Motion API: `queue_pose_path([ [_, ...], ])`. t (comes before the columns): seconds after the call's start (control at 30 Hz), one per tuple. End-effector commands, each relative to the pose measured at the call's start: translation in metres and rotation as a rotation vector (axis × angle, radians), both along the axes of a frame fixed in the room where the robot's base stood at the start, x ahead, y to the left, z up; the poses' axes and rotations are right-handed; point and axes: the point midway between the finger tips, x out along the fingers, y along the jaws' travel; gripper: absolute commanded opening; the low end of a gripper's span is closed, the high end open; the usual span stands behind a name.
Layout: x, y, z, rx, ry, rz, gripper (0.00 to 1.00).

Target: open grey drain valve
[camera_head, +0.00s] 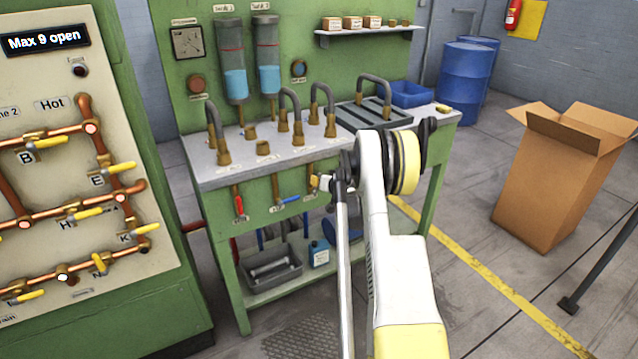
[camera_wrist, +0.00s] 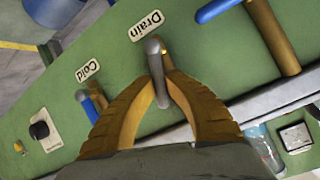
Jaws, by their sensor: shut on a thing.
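The grey drain valve handle (camera_wrist: 157,62) shows in the wrist view on the green panel, just below the label "Drain" (camera_wrist: 146,25). My gripper (camera_wrist: 163,84) has its two tan fingers closed around this handle, one on each side. In the head view my gripper (camera_head: 318,183) reaches the front of the green bench, at the right of the row of valves. The grey handle itself is hidden or too small to make out there.
A blue handle (camera_wrist: 92,105) near the label "Cold" (camera_wrist: 88,70) sits close to my left finger. Another blue handle (camera_wrist: 216,10) is at upper right. In the head view, a red handle (camera_head: 239,207) and a blue one (camera_head: 287,202) hang on the bench front.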

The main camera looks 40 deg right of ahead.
Motion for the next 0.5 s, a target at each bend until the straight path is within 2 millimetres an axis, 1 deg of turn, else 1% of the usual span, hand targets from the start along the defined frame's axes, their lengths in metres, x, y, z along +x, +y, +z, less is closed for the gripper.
queue_pose_path([
  [0.03,0.001,0.004,0.0,-0.037,0.009,0.001,0.0],
  [0.2,0.002,0.009,0.001,-0.159,0.037,0.001,0.0],
  [0.5,0.003,0.015,0.001,-0.293,0.07,0.0,0.0],
])
